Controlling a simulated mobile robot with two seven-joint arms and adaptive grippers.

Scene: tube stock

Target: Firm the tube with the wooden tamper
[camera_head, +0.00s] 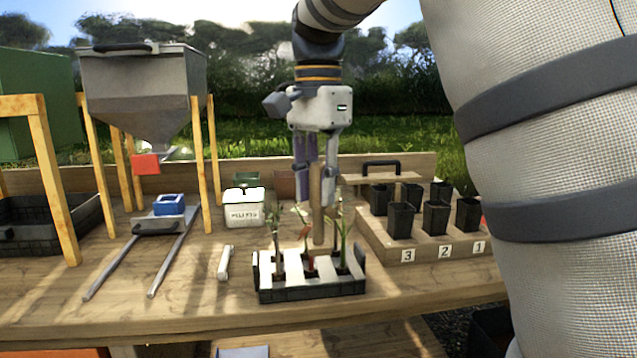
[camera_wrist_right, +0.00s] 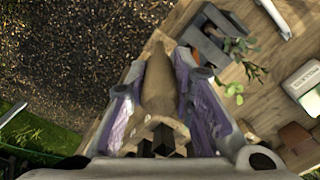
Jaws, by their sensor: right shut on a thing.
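My right gripper (camera_head: 316,190) points down above the bench and is shut on the wooden tamper (camera_head: 318,222), a plain brown rod held upright. The tamper also shows between the purple finger pads in the right wrist view (camera_wrist_right: 159,82). Its lower end is behind the seedling tray (camera_head: 313,292); I cannot tell whether it touches anything. Several black tubes (camera_head: 436,217) stand on a wooden rack (camera_head: 385,243) numbered 3, 2, 1, right of the gripper. My left gripper is not in view.
A metal hopper (camera_head: 140,85) on yellow posts stands at left, above a blue block (camera_head: 169,204) and two rails. A white labelled tub (camera_head: 244,210) and a white cylinder (camera_head: 225,263) are left of the tray. A black crate (camera_head: 50,225) is far left. The front bench is clear.

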